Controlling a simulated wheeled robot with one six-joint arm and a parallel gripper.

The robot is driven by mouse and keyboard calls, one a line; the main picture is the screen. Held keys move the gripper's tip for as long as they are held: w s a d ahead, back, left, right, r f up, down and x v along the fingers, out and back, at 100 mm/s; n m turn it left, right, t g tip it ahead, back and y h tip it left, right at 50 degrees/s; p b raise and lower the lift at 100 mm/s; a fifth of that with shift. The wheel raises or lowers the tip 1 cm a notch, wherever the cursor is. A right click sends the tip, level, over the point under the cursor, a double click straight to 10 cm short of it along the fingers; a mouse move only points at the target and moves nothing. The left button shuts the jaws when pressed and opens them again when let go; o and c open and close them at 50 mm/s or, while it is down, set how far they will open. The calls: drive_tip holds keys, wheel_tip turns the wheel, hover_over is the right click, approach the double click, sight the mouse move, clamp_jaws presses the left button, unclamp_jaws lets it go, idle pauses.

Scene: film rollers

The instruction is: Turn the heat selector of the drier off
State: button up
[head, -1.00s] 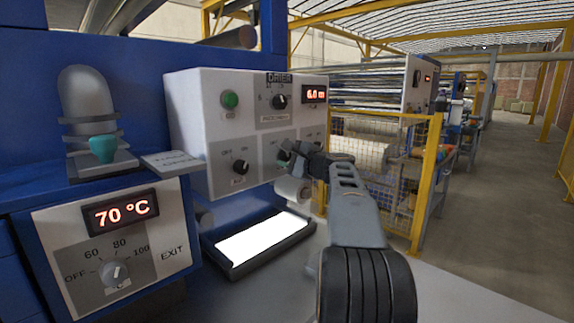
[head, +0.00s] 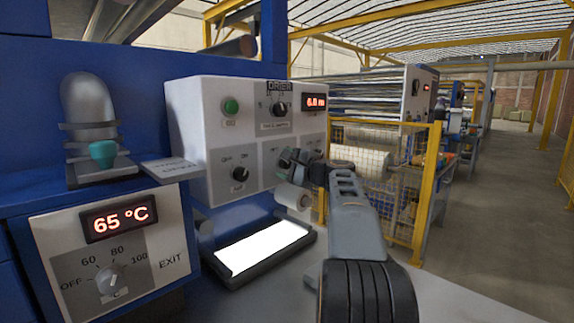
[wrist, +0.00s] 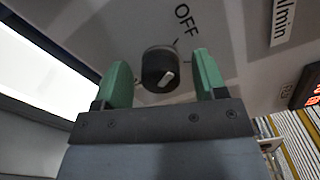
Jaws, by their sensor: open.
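The white drier panel (head: 185,120) carries several dark knobs; its lower-left knob (head: 240,174) is in plain view. My gripper (head: 283,166) is at the panel's lower right and hides part of it in the head view. In the wrist view, my open green fingers (wrist: 162,64) stand on either side of a round black knob (wrist: 160,69) with a pale pointer mark. Gaps show on both sides of this knob. An "OFF" label (wrist: 185,18) is printed near it. The pointer is not aimed at that label. How deep the fingers reach is unclear.
A temperature panel (head: 165,225) at the lower left reads 65 °C and has its own dial (head: 109,280). A bright lit tray (head: 265,247) lies below the drier panel. A yellow mesh fence (head: 385,180) stands to the right; the aisle (head: 490,200) beyond is clear.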

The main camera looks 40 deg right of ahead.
drive_tip(key=shift+s, duration=0.1)
drive_tip(key=s+d+b, duration=0.1)
drive_tip(key=s+d, duration=0.1)
drive_tip(key=s, duration=1.1)
drive_tip(key=shift+s+d, duration=0.2)
drive_tip(key=shift+d, duration=0.05)
wheel_tip(320, 180, down, 12)
drive_tip(key=s+r+n+g+h+p, duration=0.1)
drive_tip(key=n+g+h, duration=0.1)
drive_tip(key=g, duration=0.3)
drive_tip(key=s+a+f+n+g+p, duration=0.2)
drive_tip(key=a+f+n+g+p, duration=0.25)
drive_tip(key=a+f, duration=0.4)
drive_tip(key=s+a+r+n+g+p, duration=0.1)
drive_tip(key=s+a+n+p, duration=0.2)
drive_tip(key=a, duration=0.4)
drive_tip(key=s+a+r+n+g+p, duration=0.1)
drive_tip(key=s+a+n+g+p, duration=0.1)
drive_tip(key=a+n+p, duration=0.2)
drive_tip(key=s+a+r+n+g+h+p, duration=0.1)
drive_tip(key=s+a+r+n+p, duration=0.1)
drive_tip(key=a+n, duration=0.4)
drive_tip(key=s+a+p, duration=0.1)
drive_tip(key=a+p, duration=0.1)
drive_tip(key=a, duration=0.1)
drive_tip(key=shift+s+a+n+g, duration=0.3)
drive_tip(key=shift+s+n+g, duration=0.05)
